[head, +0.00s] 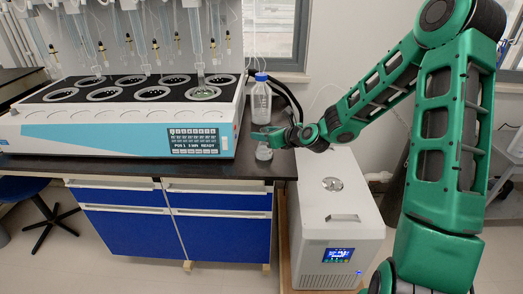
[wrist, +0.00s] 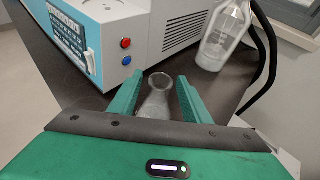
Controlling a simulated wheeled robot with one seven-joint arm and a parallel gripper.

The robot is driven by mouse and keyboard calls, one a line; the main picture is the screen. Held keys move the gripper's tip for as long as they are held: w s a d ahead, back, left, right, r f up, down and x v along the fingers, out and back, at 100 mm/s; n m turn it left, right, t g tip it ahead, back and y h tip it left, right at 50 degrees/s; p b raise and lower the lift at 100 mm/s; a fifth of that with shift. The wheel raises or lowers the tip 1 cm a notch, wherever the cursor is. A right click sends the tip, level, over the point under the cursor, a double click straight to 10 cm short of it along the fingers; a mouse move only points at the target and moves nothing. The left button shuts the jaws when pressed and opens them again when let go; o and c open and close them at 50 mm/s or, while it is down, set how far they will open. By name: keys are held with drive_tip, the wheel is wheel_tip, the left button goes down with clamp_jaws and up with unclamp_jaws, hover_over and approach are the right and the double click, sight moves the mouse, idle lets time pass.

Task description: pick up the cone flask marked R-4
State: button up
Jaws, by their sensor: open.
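A clear conical flask (wrist: 155,103) stands on the dark bench top, and its round mouth shows between my fingers in the wrist view. In the head view the flask (head: 264,153) stands near the bench's front right corner, partly hidden by my gripper. My gripper (wrist: 156,92) is open, with one green finger on each side of the flask. I cannot tell whether either finger touches the glass. In the head view my gripper (head: 264,140) is level with the upper part of the flask. No R-4 marking is readable.
A blue-capped bottle (head: 261,100) stands just behind the flask; it also shows in the wrist view (wrist: 222,40). The multi distiller (head: 120,138) is close on the left. A white chiller (head: 335,215) stands on the floor right of the bench. A black hose (wrist: 268,60) curves behind.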

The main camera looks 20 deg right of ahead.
clamp_jaws()
drive_tip(key=shift+r, duration=0.15)
idle(0.4)
